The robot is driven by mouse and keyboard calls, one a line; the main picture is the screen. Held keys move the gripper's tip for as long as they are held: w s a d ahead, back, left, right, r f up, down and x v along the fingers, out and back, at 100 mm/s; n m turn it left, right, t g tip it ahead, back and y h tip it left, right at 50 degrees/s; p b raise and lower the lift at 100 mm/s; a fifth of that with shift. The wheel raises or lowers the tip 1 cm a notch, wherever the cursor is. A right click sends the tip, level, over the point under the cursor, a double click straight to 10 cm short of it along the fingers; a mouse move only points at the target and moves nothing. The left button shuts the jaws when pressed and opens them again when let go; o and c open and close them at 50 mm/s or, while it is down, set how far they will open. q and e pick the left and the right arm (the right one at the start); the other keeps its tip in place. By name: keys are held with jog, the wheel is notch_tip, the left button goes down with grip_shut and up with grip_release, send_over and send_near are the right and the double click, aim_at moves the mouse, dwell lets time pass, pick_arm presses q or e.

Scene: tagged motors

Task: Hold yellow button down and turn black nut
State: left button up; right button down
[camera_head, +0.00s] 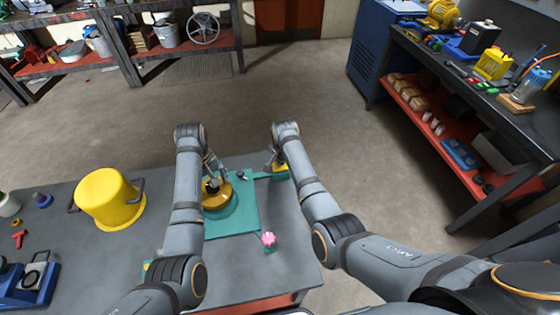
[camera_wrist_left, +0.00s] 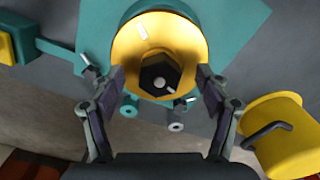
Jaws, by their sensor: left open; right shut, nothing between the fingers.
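The black nut (camera_wrist_left: 155,76) sits at the centre of a round yellow disc (camera_wrist_left: 128,48) with a white mark on it. The disc (camera_head: 217,200) rests on a teal base plate (camera_head: 240,215). My left gripper (camera_wrist_left: 162,82) is open, its fingers on either side of the nut and apart from it; in the head view the gripper (camera_head: 213,177) hides part of the nut. The yellow button (camera_head: 281,171) is on a teal arm at the plate's right. My right gripper (camera_head: 275,162) is shut at the button; I cannot tell whether it presses it.
A yellow bucket (camera_head: 108,200) stands on the grey table left of the plate. A pink flower-shaped knob (camera_head: 268,239) is near the plate's front right corner. Blue parts (camera_head: 35,280) lie at the front left. Small grey pegs (camera_wrist_left: 176,126) stand near the disc.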

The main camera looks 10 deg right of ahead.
pick_arm(q)
jog(key=m, duration=0.5)
jog(key=shift+r, duration=0.15)
jog(key=shift+c, duration=0.3)
jog(key=c, duration=1.1)
jog(key=n, duration=0.3)
jog(key=shift+n, duration=0.3)
jog(key=n, duration=0.8)
jog(key=shift+c, duration=0.5)
jog(key=n, duration=0.3)
